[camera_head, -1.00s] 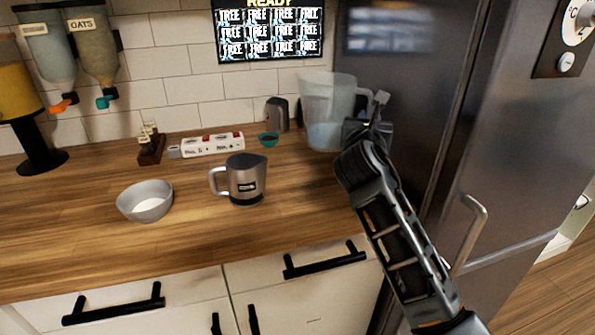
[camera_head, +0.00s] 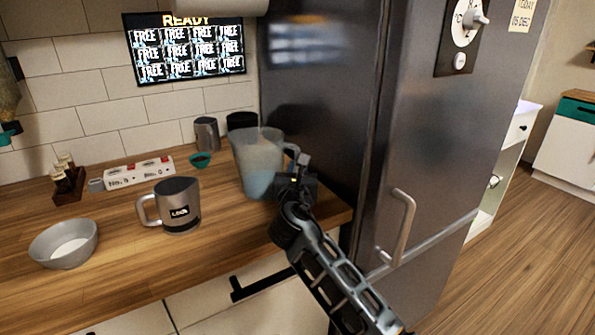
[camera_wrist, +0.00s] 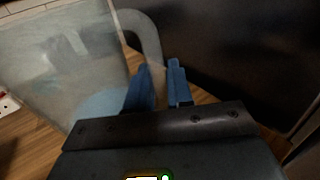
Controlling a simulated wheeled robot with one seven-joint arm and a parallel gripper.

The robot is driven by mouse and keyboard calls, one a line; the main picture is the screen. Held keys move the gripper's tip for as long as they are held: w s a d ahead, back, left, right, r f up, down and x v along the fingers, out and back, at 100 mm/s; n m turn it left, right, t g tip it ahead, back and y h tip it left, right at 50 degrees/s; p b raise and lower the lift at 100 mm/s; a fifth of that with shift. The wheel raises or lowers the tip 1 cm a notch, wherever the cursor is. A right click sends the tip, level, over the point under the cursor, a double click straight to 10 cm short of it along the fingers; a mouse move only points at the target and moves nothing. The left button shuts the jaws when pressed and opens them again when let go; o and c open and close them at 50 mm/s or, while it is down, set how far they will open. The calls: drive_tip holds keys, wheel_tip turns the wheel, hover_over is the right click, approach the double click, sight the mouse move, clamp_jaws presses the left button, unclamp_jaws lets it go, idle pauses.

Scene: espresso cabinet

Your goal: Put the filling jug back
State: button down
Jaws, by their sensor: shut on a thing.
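The filling jug (camera_head: 257,165) is a large translucent jug with liquid in it. In the head view it is at the right end of the wooden counter, beside the fridge. Its body also shows at the left of the wrist view (camera_wrist: 62,62). My gripper (camera_head: 297,172) is to the right of the jug. In the wrist view its two blue fingertips (camera_wrist: 160,85) are around the lower part of the jug's handle (camera_wrist: 147,35), shut on it. The jug looks upright. Whether its base touches the counter is hard to tell.
The dark fridge (camera_head: 320,130) stands close on the right. A metal mug (camera_head: 182,207) and a grey bowl (camera_head: 64,245) stand on the counter (camera_head: 120,270). Behind are a steel pitcher (camera_head: 206,134), a teal dish (camera_head: 200,160), a dark container (camera_head: 241,121) and a white numbered strip (camera_head: 140,172).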

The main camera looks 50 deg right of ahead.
drive_tip(key=shift+f, duration=0.2)
drive_tip(key=c, duration=1)
unclamp_jaws()
drive_tip(key=shift+r, duration=0.1)
drive_tip(key=shift+r, duration=0.2)
drive_tip(key=v, duration=1.2)
drive_tip(key=shift+b, duration=0.3)
